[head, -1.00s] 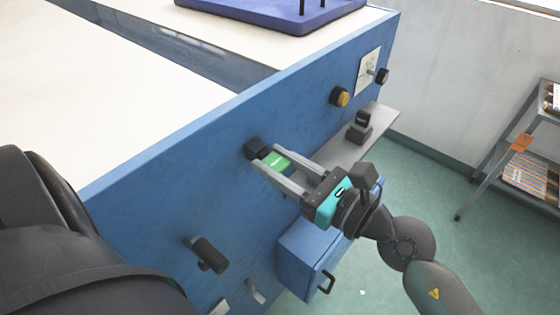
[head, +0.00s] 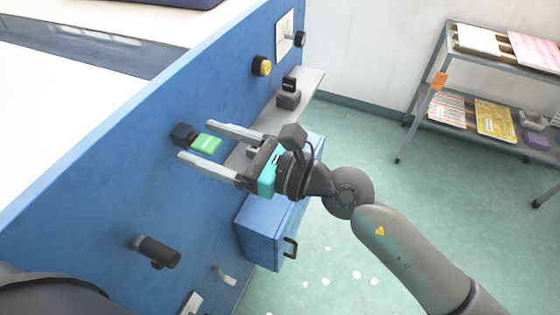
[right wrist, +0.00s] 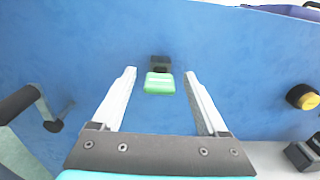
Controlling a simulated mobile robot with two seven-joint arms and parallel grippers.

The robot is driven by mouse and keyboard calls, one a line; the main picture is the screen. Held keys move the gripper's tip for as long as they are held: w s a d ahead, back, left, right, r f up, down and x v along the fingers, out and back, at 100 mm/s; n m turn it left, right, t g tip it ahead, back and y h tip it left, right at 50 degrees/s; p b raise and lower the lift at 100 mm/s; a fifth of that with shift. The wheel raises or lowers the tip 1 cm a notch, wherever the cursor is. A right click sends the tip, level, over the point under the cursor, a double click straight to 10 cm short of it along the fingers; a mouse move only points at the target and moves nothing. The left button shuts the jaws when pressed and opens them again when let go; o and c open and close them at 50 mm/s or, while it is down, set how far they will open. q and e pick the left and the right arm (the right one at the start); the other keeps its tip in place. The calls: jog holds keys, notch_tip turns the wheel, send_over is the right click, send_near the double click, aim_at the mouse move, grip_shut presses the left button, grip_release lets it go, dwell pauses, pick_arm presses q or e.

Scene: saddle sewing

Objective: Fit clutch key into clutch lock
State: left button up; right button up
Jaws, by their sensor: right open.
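The clutch key, a green tab (head: 206,144), sticks out from the clutch lock, a small black block (head: 183,134) on the blue panel. It also shows in the right wrist view as a green tab (right wrist: 159,83) directly below and in front of the black block (right wrist: 160,61). The key meets the lock; how deep it sits I cannot tell. My right gripper (head: 196,141) is open and empty, with one finger on each side of the key and gaps to it. My left gripper is not in view.
The blue panel (head: 110,185) carries a yellow knob (head: 262,66) and a black handle (head: 157,251). A grey shelf (head: 310,88) with a black device (head: 289,93) and a blue drawer box (head: 265,230) jut out nearby. Open floor lies to the right.

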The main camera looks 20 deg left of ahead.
jog(key=s+d+b, duration=0.1)
jog(key=d+b, duration=0.3)
jog(key=d, duration=1)
jog(key=shift+d, duration=0.35)
